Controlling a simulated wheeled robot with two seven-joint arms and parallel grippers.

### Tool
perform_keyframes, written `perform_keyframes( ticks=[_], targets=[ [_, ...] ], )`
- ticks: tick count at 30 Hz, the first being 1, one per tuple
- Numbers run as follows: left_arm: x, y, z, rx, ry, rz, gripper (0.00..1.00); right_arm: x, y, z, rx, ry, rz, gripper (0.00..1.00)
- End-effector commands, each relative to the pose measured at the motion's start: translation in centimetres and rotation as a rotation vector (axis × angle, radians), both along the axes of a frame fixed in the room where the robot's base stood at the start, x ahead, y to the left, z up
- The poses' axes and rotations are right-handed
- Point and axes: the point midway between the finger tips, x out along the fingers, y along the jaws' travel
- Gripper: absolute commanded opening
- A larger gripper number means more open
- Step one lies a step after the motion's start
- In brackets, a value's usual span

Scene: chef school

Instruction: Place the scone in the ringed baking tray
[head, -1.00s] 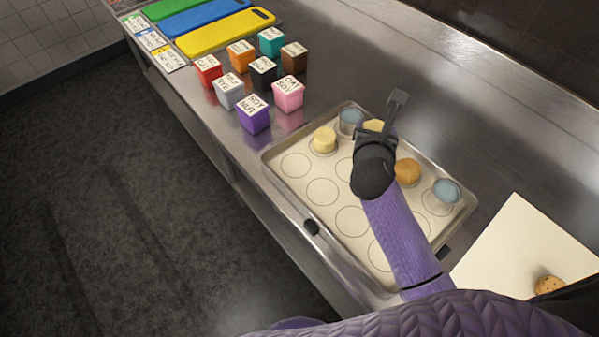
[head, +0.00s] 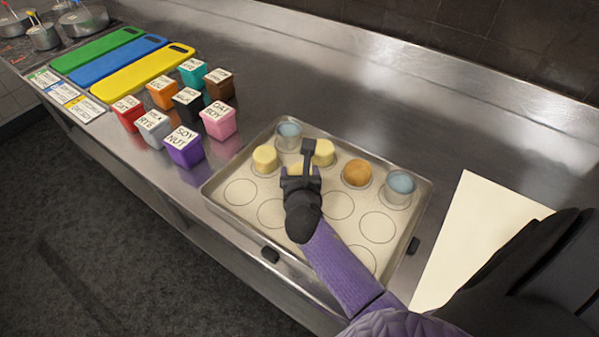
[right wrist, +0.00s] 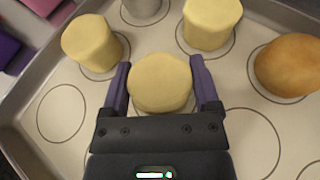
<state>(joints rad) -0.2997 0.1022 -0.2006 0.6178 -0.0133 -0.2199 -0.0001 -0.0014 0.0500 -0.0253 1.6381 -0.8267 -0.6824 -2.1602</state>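The baking tray (head: 213,196) lies on the steel counter, its pale liner printed with rings. My right gripper (head: 300,172) is over the middle of the tray. In the right wrist view its purple fingers (right wrist: 160,85) are against both sides of a pale round scone (right wrist: 160,82). Whether the scone touches the liner cannot be told. Two other pale pieces stand in rings, one on the left (head: 265,158) and one at the back (head: 323,152). A golden-brown round piece (head: 356,172) is right of them.
Blue-topped cups stand at the tray's back (head: 288,135) and right (head: 400,186). Several front rings are empty. Labelled tubs (head: 184,147) and coloured boards (head: 140,75) lie to the left. A pale sheet (head: 470,235) lies right of the tray.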

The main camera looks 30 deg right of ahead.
Motion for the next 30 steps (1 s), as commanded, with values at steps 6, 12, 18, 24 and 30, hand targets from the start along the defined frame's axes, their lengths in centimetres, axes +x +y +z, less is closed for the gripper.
perform_keyframes(
  ticks=[6,12,18,24,30],
  targets=[
    [-0.1,-0.3,0.0,-0.004,0.003,0.001,0.59,0.0,0.0,0.0,0.0,0.0,0.0,1.0],
    [-0.1,-0.5,0.4,-0.008,0.003,0.002,0.59,-0.4,0.2,0.6,-0.001,0.0,0.0,1.0],
    [0.0,-0.8,2.1,-0.011,-0.002,0.003,0.59,-3.8,2.2,2.4,0.0,0.002,0.0,1.0],
    [0.1,-0.9,3.3,-0.013,-0.004,0.007,0.59,-7.7,4.4,4.2,0.002,0.001,0.0,1.0],
    [0.2,-0.8,3.6,-0.012,-0.005,0.007,0.59,-9.5,5.5,4.9,0.0,0.0,-0.001,1.0]
  ],
)
